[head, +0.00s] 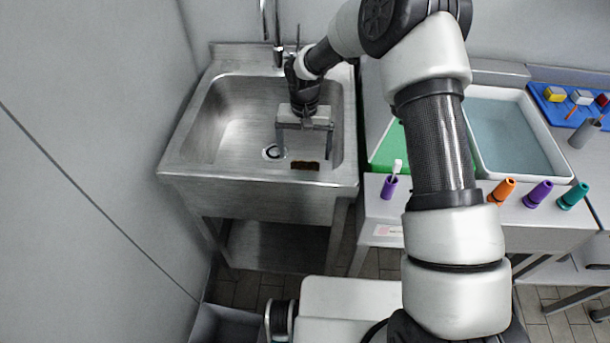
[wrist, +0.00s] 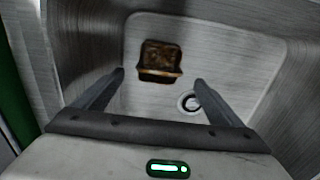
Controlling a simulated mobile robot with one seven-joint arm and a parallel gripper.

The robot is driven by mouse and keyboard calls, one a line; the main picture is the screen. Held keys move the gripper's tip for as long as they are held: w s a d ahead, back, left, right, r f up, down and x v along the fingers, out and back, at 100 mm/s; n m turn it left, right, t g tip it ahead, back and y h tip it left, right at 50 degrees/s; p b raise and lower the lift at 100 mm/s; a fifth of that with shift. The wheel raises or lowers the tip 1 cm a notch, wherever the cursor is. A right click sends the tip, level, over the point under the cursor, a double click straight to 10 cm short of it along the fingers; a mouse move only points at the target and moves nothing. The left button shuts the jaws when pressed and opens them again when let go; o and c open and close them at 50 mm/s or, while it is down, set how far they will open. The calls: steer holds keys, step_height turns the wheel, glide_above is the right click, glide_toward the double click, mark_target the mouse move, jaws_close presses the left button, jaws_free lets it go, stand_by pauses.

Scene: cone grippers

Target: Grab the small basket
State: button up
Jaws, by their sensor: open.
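The small basket (wrist: 160,60) is brown and lies on the floor of the metal sink. In the head view it is a small dark brown shape (head: 305,165) near the sink's front right. My gripper (head: 303,148) is open and empty, above the sink. In the wrist view the gripper (wrist: 158,80) has its two fingers spread apart, with the basket ahead between and just beyond the fingertips. The fingers do not appear to touch it. How high the gripper is above the basket is hard to tell.
The sink's rim (head: 185,165) and walls surround the basket. A drain (head: 273,152) is beside it. A faucet (head: 277,40) stands behind. On the right are a green board (head: 390,150), a white tub (head: 545,135) and several coloured bottles (head: 540,193).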

mark_target(295, 165)
steer(key=f, duration=1)
steer(key=shift+w+d, duration=0.1)
steer(key=shift+w, duration=0.15)
steer(key=shift+r, duration=0.1)
steer(key=c, duration=1.2)
